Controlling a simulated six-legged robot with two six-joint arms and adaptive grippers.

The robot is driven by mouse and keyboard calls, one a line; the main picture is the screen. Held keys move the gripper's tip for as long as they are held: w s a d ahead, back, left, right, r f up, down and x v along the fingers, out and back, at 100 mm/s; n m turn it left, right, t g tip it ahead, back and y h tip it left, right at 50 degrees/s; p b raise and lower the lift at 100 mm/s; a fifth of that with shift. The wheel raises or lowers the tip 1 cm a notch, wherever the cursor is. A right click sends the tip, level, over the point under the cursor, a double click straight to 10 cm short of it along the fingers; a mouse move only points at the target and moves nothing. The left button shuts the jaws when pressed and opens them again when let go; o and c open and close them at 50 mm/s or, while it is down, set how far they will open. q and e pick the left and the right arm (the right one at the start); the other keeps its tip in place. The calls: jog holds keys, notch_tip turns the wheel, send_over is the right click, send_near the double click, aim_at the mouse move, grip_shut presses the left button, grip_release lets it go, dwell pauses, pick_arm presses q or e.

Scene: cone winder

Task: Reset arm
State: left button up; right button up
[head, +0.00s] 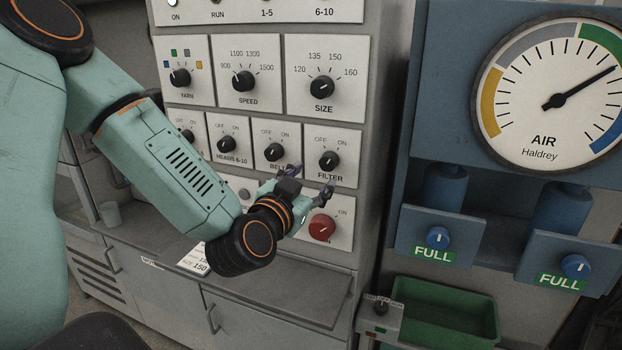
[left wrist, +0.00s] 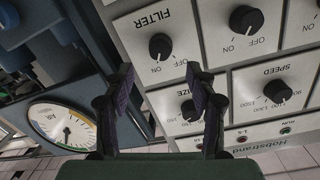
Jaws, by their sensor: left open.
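My left gripper (head: 311,181) is open, with its two dark fingers apart and nothing between them. In the head view it is in front of the grey control panel, just below the FILTER knob (head: 329,159) and above the red knob (head: 322,228). In the left wrist view the open fingers (left wrist: 158,78) point at the panel, which appears upside down. The FILTER knob (left wrist: 160,46) shows beyond the gap between the fingers there, and the fingers look clear of it. My right gripper is in neither view.
The panel carries more black knobs, such as the SIZE knob (head: 322,89) and SPEED knob (head: 243,82). A grey ledge (head: 300,299) runs below it. To the right are an AIR gauge (head: 552,93), blue canisters labelled FULL and a green bin (head: 440,312).

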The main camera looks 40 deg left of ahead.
pick_arm(q)
jog(key=shift+s, duration=0.1)
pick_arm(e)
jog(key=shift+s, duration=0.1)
pick_arm(q)
jog(key=s+d+f+n+g+h+b, duration=0.1)
jog(key=s+d+f+g+b, duration=0.2)
jog(key=f, duration=0.7)
jog(key=s+d+f+n+g+h+b, duration=0.2)
jog(key=s+d+f+g, duration=0.1)
jog(key=f, duration=0.6)
jog(key=s+d+f+n+g+h+b, duration=0.1)
jog(key=s+d+f+g+b, duration=0.2)
jog(key=f, duration=0.7)
jog(key=s+d+f+m+g+b, duration=0.2)
jog(key=s+f+g+b, duration=0.6)
jog(key=s+f, duration=1.5)
notch_tip(320, 180, down, 4)
jog(key=d+b, duration=0.1)
jog(key=b, duration=0.2)
jog(key=shift+s+r, duration=0.15)
jog(key=shift+r, duration=0.1)
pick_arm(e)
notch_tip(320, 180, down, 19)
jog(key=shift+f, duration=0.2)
pick_arm(q)
jog(key=shift+s+r, duration=0.1)
jog(key=shift+s, duration=0.05)
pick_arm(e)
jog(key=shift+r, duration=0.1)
